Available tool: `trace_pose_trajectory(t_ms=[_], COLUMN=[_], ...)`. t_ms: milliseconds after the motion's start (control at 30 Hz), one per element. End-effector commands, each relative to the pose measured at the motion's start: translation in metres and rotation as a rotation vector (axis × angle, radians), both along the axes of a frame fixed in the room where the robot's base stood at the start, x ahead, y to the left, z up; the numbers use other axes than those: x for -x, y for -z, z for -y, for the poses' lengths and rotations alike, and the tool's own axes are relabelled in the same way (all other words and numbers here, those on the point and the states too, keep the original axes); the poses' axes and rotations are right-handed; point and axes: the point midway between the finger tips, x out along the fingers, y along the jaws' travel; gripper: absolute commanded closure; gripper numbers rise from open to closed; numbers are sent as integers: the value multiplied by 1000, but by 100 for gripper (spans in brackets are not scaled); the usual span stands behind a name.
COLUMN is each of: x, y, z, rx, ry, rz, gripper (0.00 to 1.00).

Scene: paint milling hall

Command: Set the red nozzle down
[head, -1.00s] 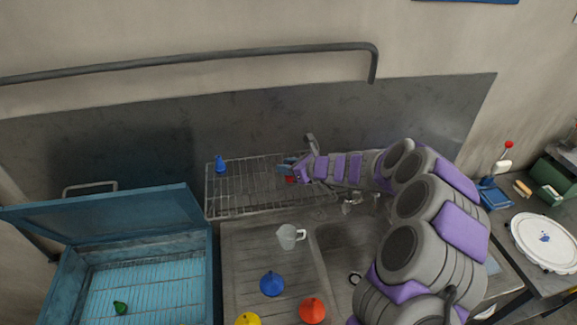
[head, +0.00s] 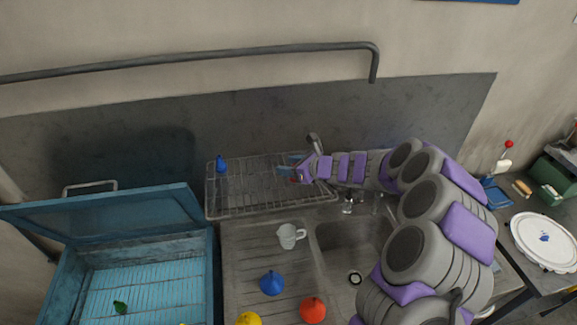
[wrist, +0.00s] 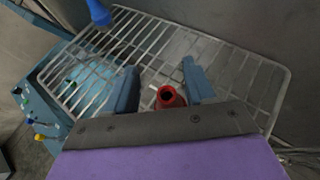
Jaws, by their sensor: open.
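The red nozzle (wrist: 167,96) stands on the wire rack (wrist: 232,62) in the wrist view, between the two blue fingers of my gripper (wrist: 160,82). A gap shows on each side of it, wider on the left. In the head view my gripper (head: 287,168) is over the right part of the rack (head: 240,190), with its fingers spread. Only a small bit of red shows there beside the fingers. The purple and grey wrist hides part of the nozzle's near side.
A blue nozzle (head: 221,164) stands at the rack's left end. Below are a sink (head: 345,245), a clear jug (head: 289,236), a blue funnel (head: 272,283) and a red funnel (head: 312,310). An open blue bin (head: 60,285) is at left. The rack's middle is free.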

Motion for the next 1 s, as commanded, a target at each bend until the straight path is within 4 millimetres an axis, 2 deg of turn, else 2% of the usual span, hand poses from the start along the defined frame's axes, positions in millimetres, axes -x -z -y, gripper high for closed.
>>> trace_pose_trajectory(t_ms=[300,500,867,1000], x=[33,51,62,70], y=[-27,-40,-49,-55], z=[47,65,77,70], rx=[-3,2,0,23], ry=[6,3,0,-43], rz=[3,0,-1,23], gripper=[46,46,46,46])
